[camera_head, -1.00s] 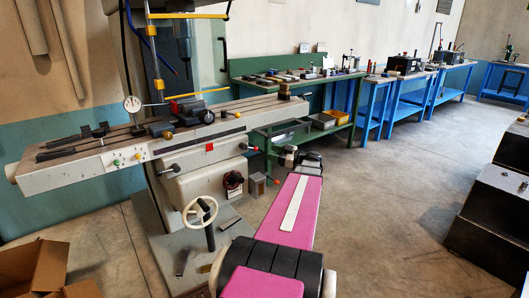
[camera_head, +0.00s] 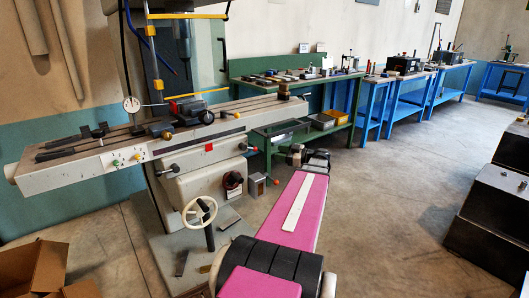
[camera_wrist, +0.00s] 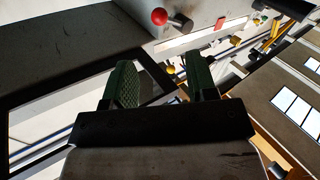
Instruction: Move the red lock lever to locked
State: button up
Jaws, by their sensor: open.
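A red ball knob (camera_wrist: 159,16) on a short grey stub shows at the top of the wrist view, beyond my fingertips and apart from them. In the head view, a small lever with a red knob (camera_head: 243,146) sits on the front of the grey milling machine (camera_head: 195,187), under its table. Another red knob (camera_head: 276,181) sticks out lower, right of the black dial. I cannot tell for sure which of them the wrist view shows. My gripper (camera_wrist: 159,62) is open, with nothing between its green fingers. In the head view my gripper (camera_head: 309,156) is right of the machine, fingers unclear.
A cream handwheel (camera_head: 199,212) stands out at the machine's front. A green bench (camera_head: 345,84) with tools and bins is behind my gripper. Blue benches (camera_head: 412,85) line the wall. Dark metal blocks (camera_head: 492,205) stand at the right. The floor between is clear.

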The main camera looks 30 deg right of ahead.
jog(key=x, duration=1)
jog(key=shift+w, duration=0.2)
jog(key=shift+a, duration=0.1)
